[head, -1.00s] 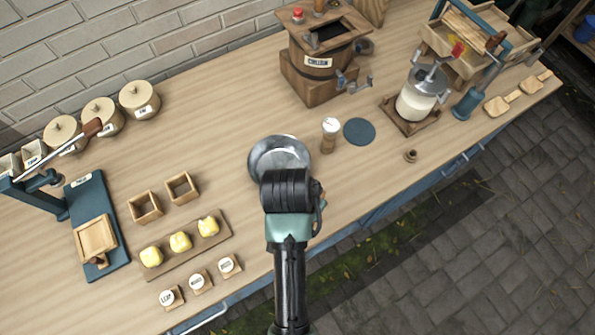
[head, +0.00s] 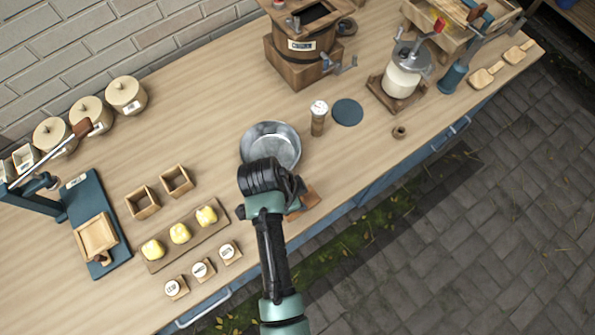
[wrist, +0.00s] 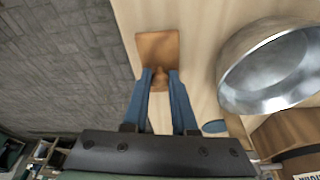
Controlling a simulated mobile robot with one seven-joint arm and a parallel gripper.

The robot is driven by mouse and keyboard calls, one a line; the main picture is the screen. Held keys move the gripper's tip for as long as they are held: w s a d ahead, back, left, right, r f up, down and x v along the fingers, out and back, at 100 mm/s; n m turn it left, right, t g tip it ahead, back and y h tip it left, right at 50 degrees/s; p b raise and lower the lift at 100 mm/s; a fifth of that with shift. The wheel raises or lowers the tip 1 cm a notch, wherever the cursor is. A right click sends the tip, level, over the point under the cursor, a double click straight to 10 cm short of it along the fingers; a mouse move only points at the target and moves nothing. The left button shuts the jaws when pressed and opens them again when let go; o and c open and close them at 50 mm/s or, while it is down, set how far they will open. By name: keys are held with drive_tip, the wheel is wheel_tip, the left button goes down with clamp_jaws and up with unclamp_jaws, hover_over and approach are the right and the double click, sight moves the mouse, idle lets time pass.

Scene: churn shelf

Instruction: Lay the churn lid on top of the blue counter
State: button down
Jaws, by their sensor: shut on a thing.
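The churn lid, a square brown wooden plate with a knob, shows in the wrist view (wrist: 158,44) and partly in the head view (head: 306,202). My gripper (wrist: 160,76) is shut on its knob, with a blue finger on each side. The lid looks flat and is over the front edge area of the blue counter (head: 375,192), which has a wood top and blue front. I cannot tell whether it touches the top. The wooden churn (head: 305,47) stands at the back with its top open. My wrist hides part of the lid in the head view.
A metal bowl (head: 271,143) stands just behind my gripper. A shaker (head: 318,119), a dark round mat (head: 347,112) and a small wooden ring (head: 399,132) lie to the right. A butter board (head: 187,238) is left. Counter between lid and ring is bare.

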drive_tip(key=shift+f, duration=1.5)
drive_tip(key=shift+f, duration=0.1)
drive_tip(key=c, duration=0.7)
unclamp_jaws()
